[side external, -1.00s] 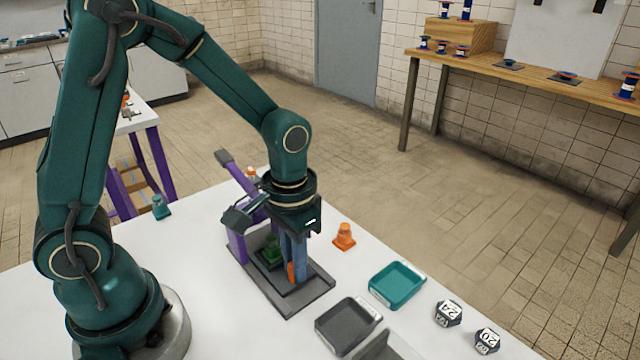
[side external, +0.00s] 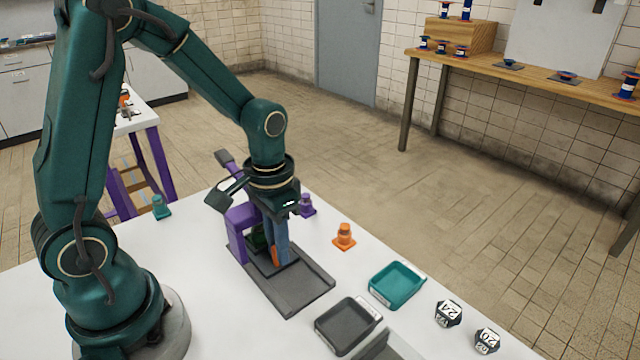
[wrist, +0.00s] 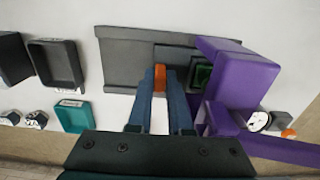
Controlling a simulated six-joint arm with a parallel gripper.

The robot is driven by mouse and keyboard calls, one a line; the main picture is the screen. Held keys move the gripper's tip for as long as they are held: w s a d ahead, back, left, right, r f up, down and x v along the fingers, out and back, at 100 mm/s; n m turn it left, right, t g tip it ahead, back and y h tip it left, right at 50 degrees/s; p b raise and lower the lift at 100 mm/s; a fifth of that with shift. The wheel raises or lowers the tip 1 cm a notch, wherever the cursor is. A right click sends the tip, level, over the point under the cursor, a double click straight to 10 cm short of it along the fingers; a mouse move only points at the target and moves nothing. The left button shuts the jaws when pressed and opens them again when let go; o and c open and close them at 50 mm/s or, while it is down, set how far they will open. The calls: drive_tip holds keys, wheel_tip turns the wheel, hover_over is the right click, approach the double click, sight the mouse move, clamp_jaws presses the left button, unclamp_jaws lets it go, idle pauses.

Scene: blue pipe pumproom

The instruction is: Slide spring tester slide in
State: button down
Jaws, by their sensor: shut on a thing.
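The spring tester has a dark grey base (side external: 297,288) and a purple frame (side external: 237,238) with a lever arm. In the wrist view the purple frame (wrist: 235,80) stands at the right. The dark slide (wrist: 175,55) lies on the base, its far end partly under the frame. A green part (side external: 257,238) sits on the slide, mostly hidden by the frame; it also shows in the wrist view (wrist: 202,75). My gripper (side external: 277,260) points down, shut on the slide's orange tab (wrist: 160,80), with a blue finger on each side.
An orange cone-like piece (side external: 344,237) and a purple one (side external: 306,205) stand near the table's far edge. A teal tray (side external: 397,284), a grey tray (side external: 347,325) and two numbered dark blocks (side external: 448,313) are at the right. A teal piece (side external: 160,207) stands at the left.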

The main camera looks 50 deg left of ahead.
drive_tip(key=shift+w+a, duration=0.1)
drive_tip(key=shift+a, duration=0.15)
drive_tip(key=c, duration=0.8)
unclamp_jaws()
drive_tip(key=shift+c, duration=0.2)
wheel_tip(320, 180, up, 12)
drive_tip(key=s+d+t, duration=0.3)
drive_tip(key=s+t, duration=0.2)
drive_tip(key=s, duration=0.3)
drive_tip(key=shift+r+t, duration=0.3)
drive_tip(key=shift+r, duration=0.1)
